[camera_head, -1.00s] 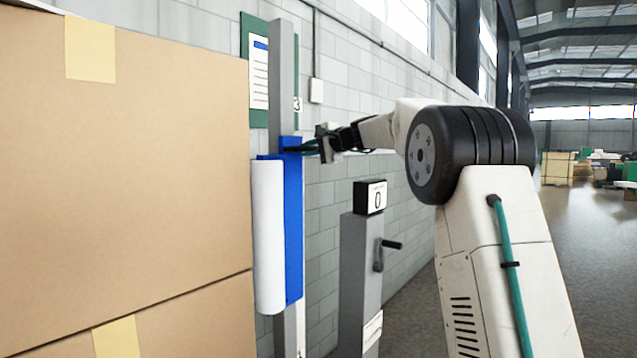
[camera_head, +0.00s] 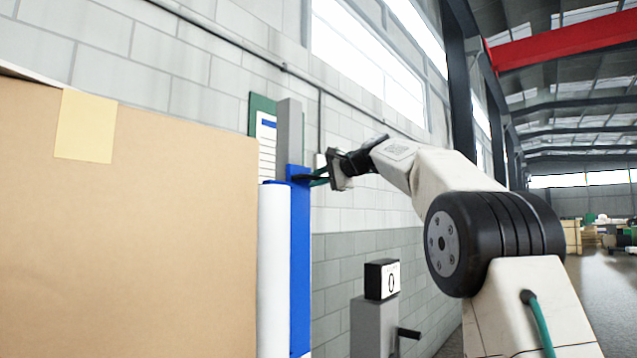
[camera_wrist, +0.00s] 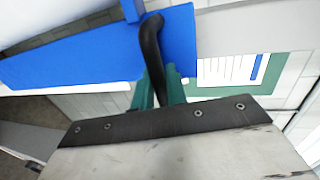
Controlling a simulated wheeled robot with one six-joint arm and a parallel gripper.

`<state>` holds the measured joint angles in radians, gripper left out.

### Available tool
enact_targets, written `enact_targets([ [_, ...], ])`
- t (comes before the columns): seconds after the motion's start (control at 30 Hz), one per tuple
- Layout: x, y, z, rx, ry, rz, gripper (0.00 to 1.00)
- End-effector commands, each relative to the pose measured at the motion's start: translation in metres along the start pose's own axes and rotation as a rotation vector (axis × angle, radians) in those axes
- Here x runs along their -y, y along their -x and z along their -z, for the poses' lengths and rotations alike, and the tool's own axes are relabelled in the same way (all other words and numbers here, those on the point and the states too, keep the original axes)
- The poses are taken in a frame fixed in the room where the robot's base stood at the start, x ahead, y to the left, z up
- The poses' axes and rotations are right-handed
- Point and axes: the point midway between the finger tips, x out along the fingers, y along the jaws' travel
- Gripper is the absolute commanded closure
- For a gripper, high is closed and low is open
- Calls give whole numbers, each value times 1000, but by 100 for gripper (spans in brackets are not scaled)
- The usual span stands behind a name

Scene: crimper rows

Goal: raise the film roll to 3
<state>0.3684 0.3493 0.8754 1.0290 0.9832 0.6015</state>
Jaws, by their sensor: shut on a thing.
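The white film roll (camera_head: 273,270) stands upright on the blue carriage (camera_head: 300,265), which rides a grey mast (camera_head: 290,130). Only a short length of mast shows above the carriage; the lower end of the roll is cut off by the picture edge. My gripper (camera_head: 314,179) is at the top right of the carriage. In the wrist view its green fingers (camera_wrist: 160,84) are shut on a black curved handle (camera_wrist: 151,45) on the blue carriage (camera_wrist: 90,52). No number 3 mark is visible now.
A grey post with a crank carries a display (camera_head: 382,279) reading 0. A green notice board (camera_head: 262,108) hangs on the block wall behind the mast. The floor at far right is open.

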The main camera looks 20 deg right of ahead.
Motion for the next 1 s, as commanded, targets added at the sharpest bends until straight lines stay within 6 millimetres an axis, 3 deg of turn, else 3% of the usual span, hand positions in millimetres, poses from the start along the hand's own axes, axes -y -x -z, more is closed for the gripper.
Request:
enact_targets([
  [0.1,8,3,0,-10,5,17,100],
  [0.13,8,3,0,-10,6,17,80],
  [0.2,8,3,-1,-10,6,17,67],
  [0.53,5,6,0,-7,5,11,67],
  [1.0,4,75,1,-10,4,12,67],
])
